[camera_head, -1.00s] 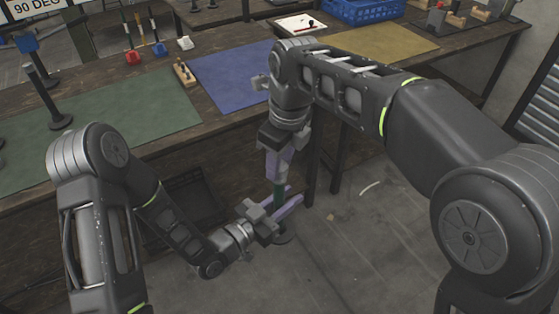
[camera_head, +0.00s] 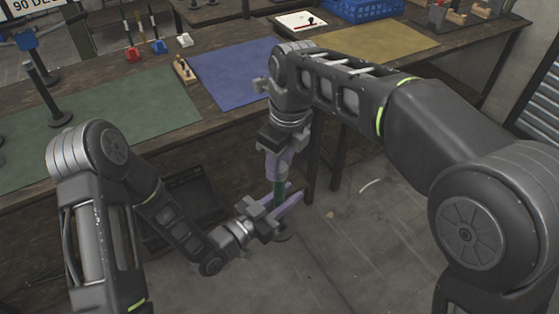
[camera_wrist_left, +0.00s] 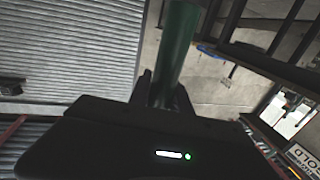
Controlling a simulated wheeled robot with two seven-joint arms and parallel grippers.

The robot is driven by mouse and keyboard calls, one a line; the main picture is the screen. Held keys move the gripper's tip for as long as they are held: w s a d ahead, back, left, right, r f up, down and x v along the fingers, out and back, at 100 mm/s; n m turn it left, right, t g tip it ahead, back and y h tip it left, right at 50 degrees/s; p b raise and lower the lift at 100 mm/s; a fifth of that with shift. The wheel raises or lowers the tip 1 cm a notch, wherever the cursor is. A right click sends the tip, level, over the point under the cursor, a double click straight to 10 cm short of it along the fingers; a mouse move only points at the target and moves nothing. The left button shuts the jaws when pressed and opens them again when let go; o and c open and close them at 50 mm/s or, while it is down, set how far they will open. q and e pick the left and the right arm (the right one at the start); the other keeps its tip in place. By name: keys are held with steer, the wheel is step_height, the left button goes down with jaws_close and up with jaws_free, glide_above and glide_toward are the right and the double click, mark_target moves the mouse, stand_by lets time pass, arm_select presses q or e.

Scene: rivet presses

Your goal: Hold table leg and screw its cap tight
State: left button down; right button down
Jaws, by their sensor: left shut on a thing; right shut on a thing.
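My left gripper (camera_head: 286,193) is the lower one and is shut around the leg from the left side. My right gripper (camera_head: 278,174) points down from above and is shut at the top of the leg. The cap is hidden between its fingers. In the left wrist view the green leg (camera_wrist_left: 178,45) rises from between the dark fingers. Its lower part is hidden behind the gripper body.
The workbench (camera_head: 225,120) stands behind the leg, with a green mat (camera_head: 110,140), a blue mat (camera_head: 235,75) and a tan mat (camera_head: 385,42). A blue crate (camera_head: 365,10) is at the back.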

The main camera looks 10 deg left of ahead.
steer(key=m, duration=0.3)
steer(key=shift+s+f, duration=0.15)
steer(key=shift+f, duration=0.05)
steer(key=m, duration=0.1)
steer(key=f+m, duration=0.1)
steer(key=m, duration=0.1)
steer(key=shift+s+d+m+h, duration=0.1)
steer(key=shift+m+h, duration=0.2)
steer(key=shift+h, duration=0.1)
steer(key=shift+d+m, duration=0.15)
steer(key=shift+m, duration=0.45)
steer(key=shift+r+m, duration=0.1)
steer(key=shift+m, duration=0.3)
steer(key=shift+a+r+m+t, duration=0.25)
steer(key=shift+r+m+t, duration=0.15)
steer(key=shift+r, duration=0.15)
steer(key=shift+w, duration=0.2)
steer(key=c, duration=1)
jaws_free()
steer(key=shift+o, duration=0.5)
steer(key=o, duration=0.5)
